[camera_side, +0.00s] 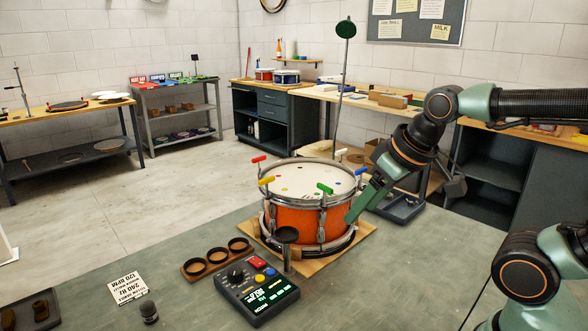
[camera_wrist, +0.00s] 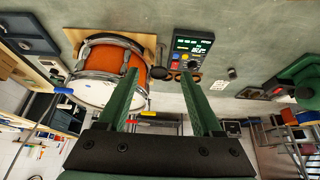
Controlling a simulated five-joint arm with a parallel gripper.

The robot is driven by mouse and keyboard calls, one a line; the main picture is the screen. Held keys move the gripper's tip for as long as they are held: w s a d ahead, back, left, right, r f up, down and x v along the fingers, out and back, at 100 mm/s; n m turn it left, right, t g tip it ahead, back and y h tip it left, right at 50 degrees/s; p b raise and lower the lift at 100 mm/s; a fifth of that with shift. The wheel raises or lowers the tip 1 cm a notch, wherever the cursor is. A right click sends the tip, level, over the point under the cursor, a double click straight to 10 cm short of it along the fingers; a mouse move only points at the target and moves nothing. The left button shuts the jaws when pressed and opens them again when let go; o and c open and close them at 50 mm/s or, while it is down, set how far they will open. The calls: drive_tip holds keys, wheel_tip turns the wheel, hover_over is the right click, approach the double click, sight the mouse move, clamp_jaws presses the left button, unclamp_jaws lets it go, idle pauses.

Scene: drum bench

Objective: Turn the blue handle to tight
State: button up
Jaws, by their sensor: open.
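The orange drum (camera_side: 300,219) stands on a wooden board with coloured handles around its rim. The blue handle (camera_side: 361,171) is at the right side of the rim in the side view, close beside my arm. In the wrist view the blue handle (camera_wrist: 64,91) is left of my fingers, at the drum's edge, and apart from them. My gripper (camera_side: 352,216) is at the drum's right side, below the rim, pointing down and left. In the wrist view my gripper (camera_wrist: 161,75) has its two green fingers spread, with nothing between them. Whether a finger touches the drum, I cannot tell.
Red (camera_side: 259,159), yellow (camera_side: 267,181), green (camera_side: 325,188) and white (camera_side: 341,152) handles also stand on the rim. A control box (camera_side: 257,293) with a lit screen and a three-ring holder (camera_side: 217,259) are in front. A dark tray (camera_side: 400,208) lies behind my gripper. The front-right bench is clear.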

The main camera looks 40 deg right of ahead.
drive_tip(key=shift+w+d+r, duration=0.1)
drive_tip(key=shift+w+r, duration=0.05)
drive_tip(key=shift+r, duration=0.05)
drive_tip(key=shift+c, duration=0.7)
drive_tip(key=w+d+r+n+g, duration=0.3)
drive_tip(key=w+d+r+n, duration=0.55)
drive_tip(key=w, duration=0.25)
drive_tip(key=n+g, duration=0.3)
drive_tip(key=n, duration=0.7)
approach(361, 168)
drive_tip(key=shift+m, duration=0.25)
drive_tip(key=f, duration=1)
drive_tip(key=shift+s+f, duration=0.2)
clamp_jaws()
